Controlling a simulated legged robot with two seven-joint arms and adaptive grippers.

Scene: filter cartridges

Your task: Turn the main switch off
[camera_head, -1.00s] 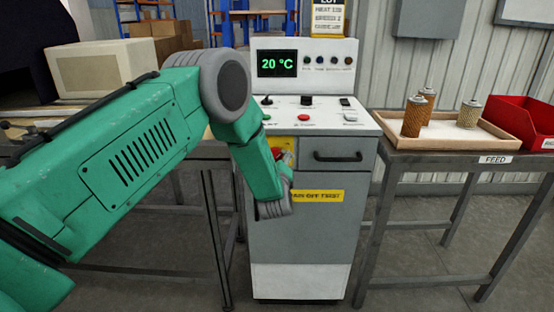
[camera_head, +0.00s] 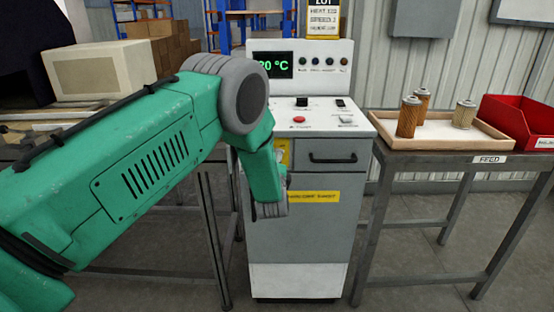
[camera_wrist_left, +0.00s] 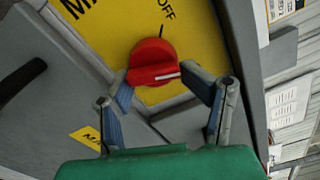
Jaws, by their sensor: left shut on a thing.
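The main switch is a red rotary knob (camera_wrist_left: 152,62) on a yellow plate (camera_wrist_left: 125,25) in the left wrist view. Its white pointer line lies toward the right finger, away from the OFF mark at the top of the plate. My left gripper (camera_wrist_left: 157,82) has its two fingers on either side of the knob, shut on it. In the head view my left gripper (camera_head: 272,208) is at the front of the grey cabinet (camera_head: 305,230). There my arm hides the knob, and only a sliver of the yellow plate (camera_head: 285,147) shows. My right gripper is not in view.
The cabinet top carries a red button (camera_head: 299,119) and small switches. A dark drawer handle (camera_head: 333,159) is right of the yellow plate. The display (camera_head: 272,65) reads 20 °C. A feed table with a tray (camera_head: 480,140) of filter cartridges and a red bin (camera_head: 520,125) stands right.

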